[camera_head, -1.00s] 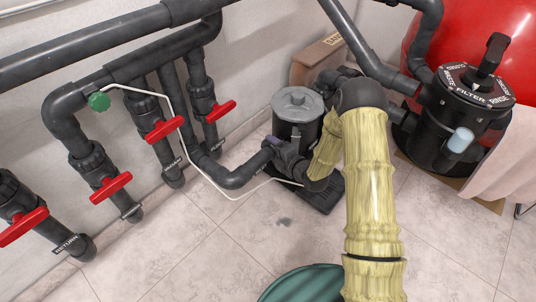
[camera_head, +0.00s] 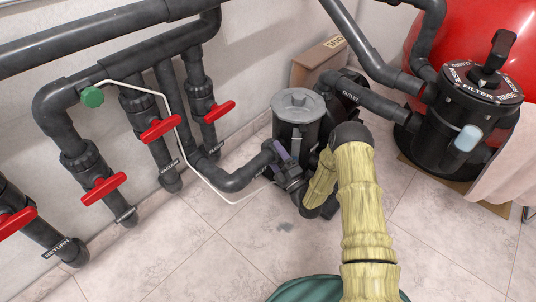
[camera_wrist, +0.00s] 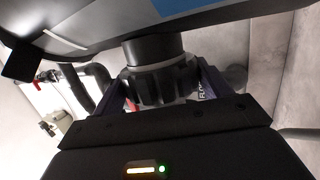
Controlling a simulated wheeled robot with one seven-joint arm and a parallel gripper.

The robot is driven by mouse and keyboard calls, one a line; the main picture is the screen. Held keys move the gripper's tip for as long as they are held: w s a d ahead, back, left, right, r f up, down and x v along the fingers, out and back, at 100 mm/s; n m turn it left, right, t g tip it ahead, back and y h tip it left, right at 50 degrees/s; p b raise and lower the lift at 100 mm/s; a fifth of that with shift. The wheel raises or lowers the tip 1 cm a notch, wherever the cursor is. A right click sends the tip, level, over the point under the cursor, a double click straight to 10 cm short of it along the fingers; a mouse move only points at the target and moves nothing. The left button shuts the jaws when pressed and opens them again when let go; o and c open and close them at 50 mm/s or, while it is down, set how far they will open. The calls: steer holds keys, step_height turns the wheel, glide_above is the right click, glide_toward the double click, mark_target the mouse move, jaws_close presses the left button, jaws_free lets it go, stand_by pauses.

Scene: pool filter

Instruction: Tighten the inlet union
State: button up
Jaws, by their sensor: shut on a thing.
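The inlet union (camera_wrist: 160,84) is a black ribbed nut on the pipe in front of the pump, seen close up in the wrist view. My gripper (camera_wrist: 163,92) has one finger on each side of the nut and is shut on it. In the head view my gripper (camera_head: 283,160) is at the pump's front, where the black suction pipe (camera_head: 236,180) meets it. The gripper and wrist mostly hide the union there. The pump (camera_head: 298,112) has a grey round lid and stands on the floor.
Several pipes with red-handled valves (camera_head: 160,130) run along the wall at left. A thin white line (camera_head: 205,183) loops down near the pump. The black filter valve (camera_head: 465,115) and red tank (camera_head: 485,45) stand at right. Tiled floor in front is clear.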

steer(key=shift+f+m+t, duration=0.2)
steer(key=shift+m+t, duration=0.2)
steer(key=shift+t, duration=0.5)
steer(key=o, duration=1.2)
steer(key=shift+r+y, duration=0.1)
steer(key=shift+y, duration=0.2)
steer(key=v, duration=0.6)
steer(key=shift+r, duration=0.1)
steer(key=shift+s, duration=0.1)
